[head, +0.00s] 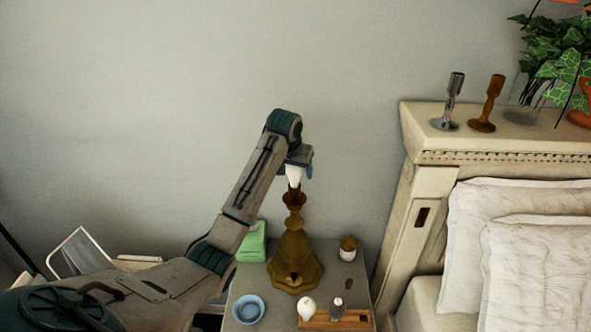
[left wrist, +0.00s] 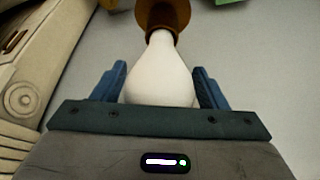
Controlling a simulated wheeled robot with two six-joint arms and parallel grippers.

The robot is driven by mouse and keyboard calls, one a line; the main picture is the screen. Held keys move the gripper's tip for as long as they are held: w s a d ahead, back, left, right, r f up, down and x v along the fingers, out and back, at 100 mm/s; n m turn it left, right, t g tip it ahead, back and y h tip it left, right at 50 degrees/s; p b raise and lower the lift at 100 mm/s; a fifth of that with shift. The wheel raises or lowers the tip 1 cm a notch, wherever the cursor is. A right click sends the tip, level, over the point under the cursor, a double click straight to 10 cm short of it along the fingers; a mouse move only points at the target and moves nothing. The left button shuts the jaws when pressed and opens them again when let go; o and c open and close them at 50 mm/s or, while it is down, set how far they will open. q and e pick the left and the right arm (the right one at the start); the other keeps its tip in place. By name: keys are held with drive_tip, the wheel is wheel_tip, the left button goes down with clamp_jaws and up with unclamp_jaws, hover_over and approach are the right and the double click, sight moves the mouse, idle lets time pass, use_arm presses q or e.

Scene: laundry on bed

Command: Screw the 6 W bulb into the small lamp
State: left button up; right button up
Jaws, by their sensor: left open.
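The small brass lamp (head: 294,252) stands upright on the bedside table (head: 244,285). A white bulb (head: 294,174) sits at the top of the lamp, its narrow end at the socket. My left gripper (head: 298,172) is above the lamp with its fingers around the bulb. In the left wrist view the bulb (left wrist: 161,72) lies between the blue fingers of my open left gripper (left wrist: 160,82), with small gaps at its sides. Its narrow end meets the brown socket (left wrist: 163,16); the thread is hidden. No wattage mark is readable. My right gripper is not in view.
A wooden holder (head: 335,321) at the table's front carries another white bulb (head: 307,307) and a small grey-topped item (head: 337,307). A blue dish (head: 248,309), a green box (head: 252,244) and a jar (head: 348,248) surround the lamp. The bed headboard (head: 425,185) stands right.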

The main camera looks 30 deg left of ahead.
use_arm(q)
drive_tip(key=n+y, duration=0.1)
drive_tip(key=n, duration=0.2)
drive_tip(key=n+g+y, duration=0.1)
drive_tip(key=n, duration=0.1)
drive_tip(key=shift+a+n, duration=0.1)
drive_tip(key=shift+n, duration=0.3)
drive_tip(key=n, duration=0.2)
drive_tip(key=n+g+y, duration=0.1)
drive_tip(key=n, duration=0.2)
drive_tip(key=shift+s+a, duration=0.1)
drive_tip(key=shift+s, duration=0.1)
drive_tip(key=shift+g, duration=0.3)
drive_tip(key=c, duration=0.8)
drive_tip(key=shift+m+t, duration=0.6)
drive_tip(key=shift+m, duration=1)
drive_tip(key=shift+h, duration=0.3)
drive_tip(key=m, duration=0.3)
drive_tip(key=shift+w+t+h, duration=0.1)
drive_tip(key=shift+t+h, duration=0.2)
drive_tip(key=shift+t, duration=0.1)
drive_tip(key=shift+w+d+m+t+h, duration=0.15)
drive_tip(key=shift+m+h, duration=0.25)
drive_tip(key=shift+m, duration=0.6)
drive_tip(key=shift+s+d+m+t+h, duration=0.15)
drive_tip(key=shift+m+h, duration=0.25)
drive_tip(key=shift+m, duration=0.6)
